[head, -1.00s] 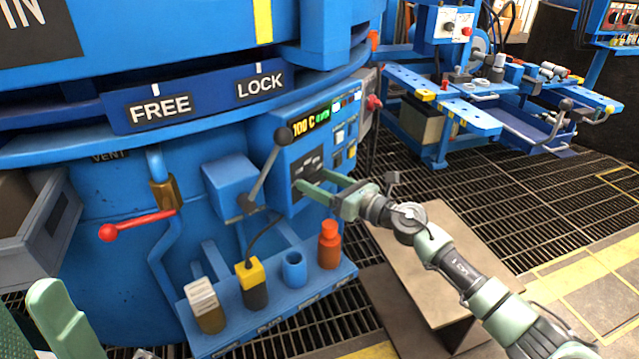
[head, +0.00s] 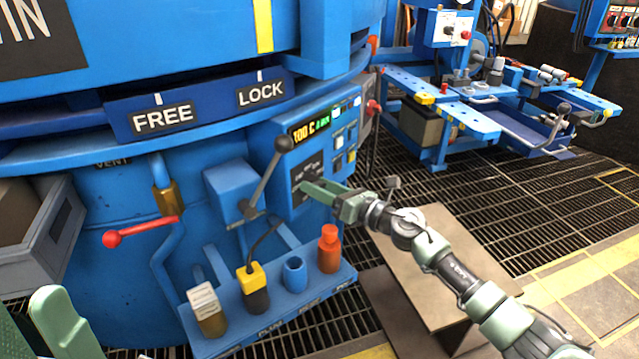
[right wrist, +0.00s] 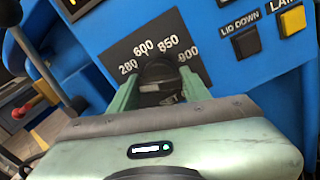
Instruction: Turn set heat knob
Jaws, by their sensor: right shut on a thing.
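The set heat knob (right wrist: 160,76) is dark and sits on a black dial plate marked 280, 600, 850 and a partly hidden higher number. My right gripper (right wrist: 160,92) has one green finger on each side of the knob and is shut on it. In the head view, my right gripper (head: 312,188) reaches the black dial plate (head: 307,172) on the blue control panel, and the knob is hidden behind the fingers. A lit display (head: 311,129) above reads about 100 C.
A lever with a dark ball (head: 284,145) stands just left of the panel. Below is a blue shelf (head: 270,317) with several bottle-like items. A red-handled valve (head: 140,230) is at left. LID DOWN (right wrist: 246,43) and yellow (right wrist: 292,20) buttons sit right of the dial.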

